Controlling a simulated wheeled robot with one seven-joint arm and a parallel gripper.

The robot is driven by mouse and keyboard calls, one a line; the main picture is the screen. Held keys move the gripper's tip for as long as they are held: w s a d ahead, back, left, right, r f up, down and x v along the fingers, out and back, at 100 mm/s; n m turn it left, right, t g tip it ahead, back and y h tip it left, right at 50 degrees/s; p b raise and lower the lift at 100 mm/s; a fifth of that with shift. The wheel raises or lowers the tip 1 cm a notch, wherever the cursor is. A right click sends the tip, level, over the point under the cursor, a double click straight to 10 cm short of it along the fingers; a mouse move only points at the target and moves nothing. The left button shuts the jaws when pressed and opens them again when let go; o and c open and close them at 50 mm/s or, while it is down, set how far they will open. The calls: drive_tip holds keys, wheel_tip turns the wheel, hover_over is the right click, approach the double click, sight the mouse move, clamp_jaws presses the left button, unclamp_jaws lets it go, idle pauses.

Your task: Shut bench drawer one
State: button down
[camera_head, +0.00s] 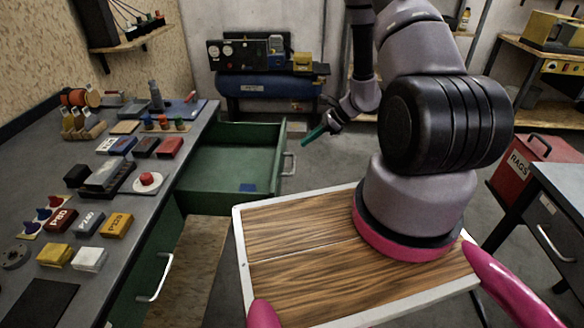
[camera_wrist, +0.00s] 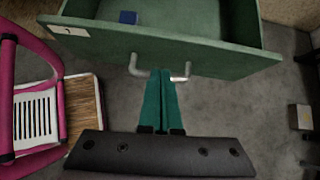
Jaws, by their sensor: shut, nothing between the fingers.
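A green bench drawer (camera_head: 225,165) stands pulled open from the workbench (camera_head: 62,268). A small blue item (camera_head: 248,187) lies inside it. The wrist view shows the drawer front (camera_wrist: 190,52) with a pale label (camera_wrist: 68,31), too small to read. Its metal handle (camera_head: 289,163) faces my gripper (camera_head: 308,139). In the wrist view, the teal fingers of my gripper (camera_wrist: 160,72) are together and empty, with their tips in line with the handle (camera_wrist: 133,66) and hiding its middle. Whether they touch it I cannot tell. In the head view the gripper is right of the drawer front.
A second drawer handle (camera_head: 155,280) shows lower on the bench. Blocks and switches cover the benchtop. A blue compressor (camera_head: 268,86) stands beyond the open drawer. A red rags bin (camera_head: 530,170) and a dark cabinet (camera_head: 545,200) are at right. Floor right of the drawer is clear.

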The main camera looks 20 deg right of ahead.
drive_tip(key=s+d+f+x, duration=0.1)
drive_tip(key=x, duration=1)
drive_tip(key=shift+d+f+m, duration=0.15)
drive_tip(key=shift+f+m, duration=0.15)
drive_tip(key=shift+f, duration=0.15)
hover_over(211, 175)
drive_tip(key=shift+s+d, duration=0.1)
drive_tip(key=shift+d, duration=0.2)
drive_tip(key=shift+a, duration=0.35)
